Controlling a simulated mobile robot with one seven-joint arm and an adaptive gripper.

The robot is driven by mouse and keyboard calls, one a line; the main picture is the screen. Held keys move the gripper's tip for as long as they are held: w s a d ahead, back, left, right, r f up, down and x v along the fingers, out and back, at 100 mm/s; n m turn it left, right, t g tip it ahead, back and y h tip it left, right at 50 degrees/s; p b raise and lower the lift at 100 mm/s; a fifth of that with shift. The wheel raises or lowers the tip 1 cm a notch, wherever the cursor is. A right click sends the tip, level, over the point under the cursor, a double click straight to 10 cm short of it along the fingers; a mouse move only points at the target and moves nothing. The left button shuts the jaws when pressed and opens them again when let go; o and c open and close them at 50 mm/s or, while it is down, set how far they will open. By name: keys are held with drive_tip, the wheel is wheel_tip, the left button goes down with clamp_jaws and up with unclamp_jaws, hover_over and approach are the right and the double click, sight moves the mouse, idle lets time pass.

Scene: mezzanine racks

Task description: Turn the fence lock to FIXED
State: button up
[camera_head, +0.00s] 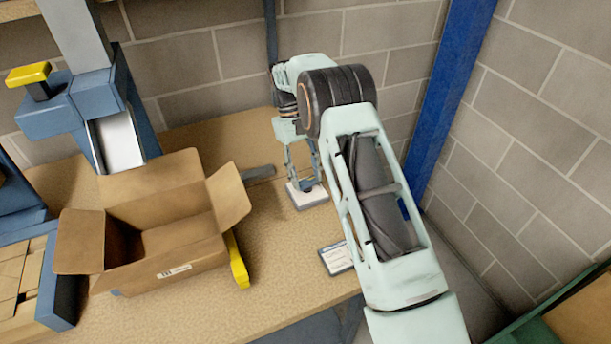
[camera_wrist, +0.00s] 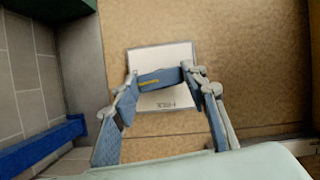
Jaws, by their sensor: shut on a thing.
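The fence lock is a pale square plate (camera_wrist: 167,55) with a blue bar-shaped knob (camera_wrist: 165,77) on it. A yellow line marks the left half of the knob, which lies roughly crosswise in the wrist view. Small upside-down lettering, seemingly FREE, shows on the plate below the knob. My gripper (camera_wrist: 163,82) is shut on the knob, one finger at each end. In the head view my gripper (camera_head: 306,184) points down over the plate (camera_head: 311,199), and the knob is largely hidden by the fingers.
An open cardboard box (camera_head: 170,245) stands left on the tan bench (camera_head: 280,290), with a yellow bar (camera_head: 237,262) beside it. A small label card (camera_head: 335,258) lies near the bench edge. A blue post (camera_head: 445,100) and block walls stand close behind and right.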

drive_tip(key=shift+m, duration=0.6)
drive_tip(key=shift+y, duration=0.3)
drive_tip(key=o, duration=1.2)
drive_tip(key=shift+c, duration=0.2)
drive_tip(key=v, duration=0.7)
drive_tip(key=shift+w+r, duration=0.15)
drive_tip(key=shift+r, duration=0.1)
